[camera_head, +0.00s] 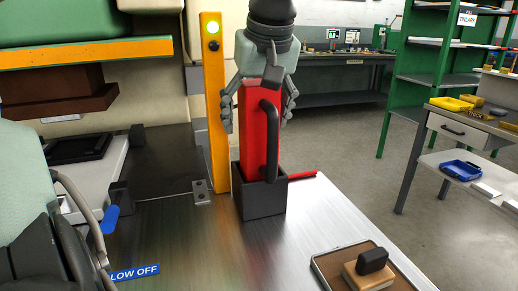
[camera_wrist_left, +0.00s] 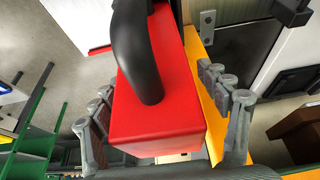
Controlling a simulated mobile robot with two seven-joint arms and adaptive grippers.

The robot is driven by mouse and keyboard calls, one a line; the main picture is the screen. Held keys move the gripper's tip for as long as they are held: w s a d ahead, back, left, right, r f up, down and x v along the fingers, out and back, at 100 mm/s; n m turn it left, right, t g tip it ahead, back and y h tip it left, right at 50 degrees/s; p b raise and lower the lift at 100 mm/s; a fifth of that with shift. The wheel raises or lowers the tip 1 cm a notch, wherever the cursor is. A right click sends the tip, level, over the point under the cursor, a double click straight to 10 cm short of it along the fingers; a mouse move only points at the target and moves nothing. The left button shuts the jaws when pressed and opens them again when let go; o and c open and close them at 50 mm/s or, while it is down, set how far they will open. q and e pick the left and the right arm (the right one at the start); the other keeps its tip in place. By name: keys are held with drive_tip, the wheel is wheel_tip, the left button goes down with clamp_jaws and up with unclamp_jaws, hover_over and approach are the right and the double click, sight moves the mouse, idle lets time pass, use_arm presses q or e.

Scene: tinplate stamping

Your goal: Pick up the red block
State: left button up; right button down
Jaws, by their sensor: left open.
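The red block (camera_head: 262,135) is tall, with a black curved handle (camera_head: 270,140) on its side. It stands upright in a dark grey open-top holder (camera_head: 262,198) on the metal table. My left gripper (camera_head: 258,118) comes down over the block's upper part, open, with fingers on either side. In the left wrist view the red block (camera_wrist_left: 155,115) lies between the spread fingers of the gripper (camera_wrist_left: 160,95), with the black handle in front. The block's lower end is hidden in the holder. My right gripper is not in view.
A yellow post (camera_head: 214,110) stands close behind and left of the block. A red bar (camera_head: 302,176) lies right of the holder. A tray (camera_head: 330,262) with a wooden stamp-like block (camera_head: 368,272) is at front right. Table (camera_head: 190,240) is bare front left of the holder.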

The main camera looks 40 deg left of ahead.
use_arm(q)
drive_tip(key=shift+w+a, duration=0.1)
drive_tip(key=shift+a, duration=0.05)
clamp_jaws()
drive_tip(key=shift+w+r, duration=0.1)
drive_tip(key=shift+r, duration=0.05)
idle(0.5)
